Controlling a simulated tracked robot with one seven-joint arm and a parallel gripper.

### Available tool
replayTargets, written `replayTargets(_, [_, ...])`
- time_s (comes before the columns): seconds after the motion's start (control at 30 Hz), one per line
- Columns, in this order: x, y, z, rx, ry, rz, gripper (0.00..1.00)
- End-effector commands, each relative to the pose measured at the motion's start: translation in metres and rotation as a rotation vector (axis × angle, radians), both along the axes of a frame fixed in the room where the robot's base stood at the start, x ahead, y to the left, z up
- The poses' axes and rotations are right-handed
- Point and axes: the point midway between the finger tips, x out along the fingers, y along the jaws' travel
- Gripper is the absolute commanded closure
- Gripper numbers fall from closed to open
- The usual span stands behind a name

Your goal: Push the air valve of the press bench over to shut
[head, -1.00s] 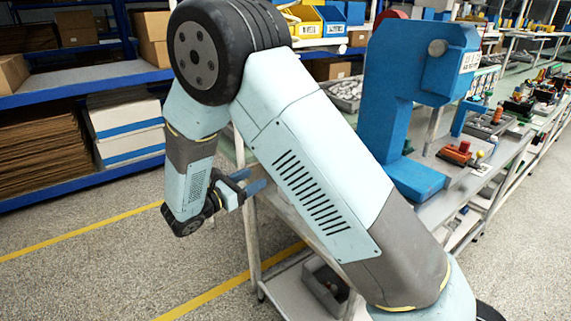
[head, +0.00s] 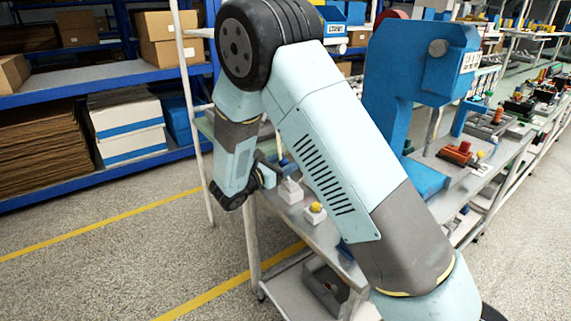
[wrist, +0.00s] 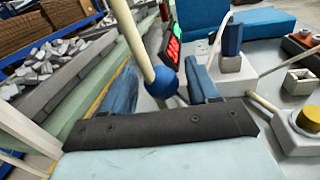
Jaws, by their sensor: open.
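My gripper (wrist: 161,72) is open, its two blue fingers apart in the wrist view. A pale rod with a blue ball (wrist: 163,82) shows between them; I cannot tell how far beyond them it is. A blue upright piece (wrist: 232,40) stands on a white block (wrist: 232,72) with pale tubes, just right of the right finger; it looks like the air valve, and no contact is clear. In the head view my gripper (head: 272,171) is at the bench's left end, beside a white block (head: 290,191), partly hidden by my arm.
The blue press (head: 385,70) stands on the grey bench. A yellow button on a pale box (head: 315,213) sits nearer the front edge, also in the wrist view (wrist: 305,125). A thin upright pole (head: 190,95) stands left of the bench. Open floor lies left.

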Motion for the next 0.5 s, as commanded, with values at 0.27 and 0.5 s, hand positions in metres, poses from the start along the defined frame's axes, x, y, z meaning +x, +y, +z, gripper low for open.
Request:
replayTargets(0.27, [0.0011, -0.0014, 0.0, 0.0, 0.0, -0.001, 0.41])
replayTargets(0.5, [0.0012, -0.0017, 0.0001, 0.0, 0.0, -0.001, 0.63])
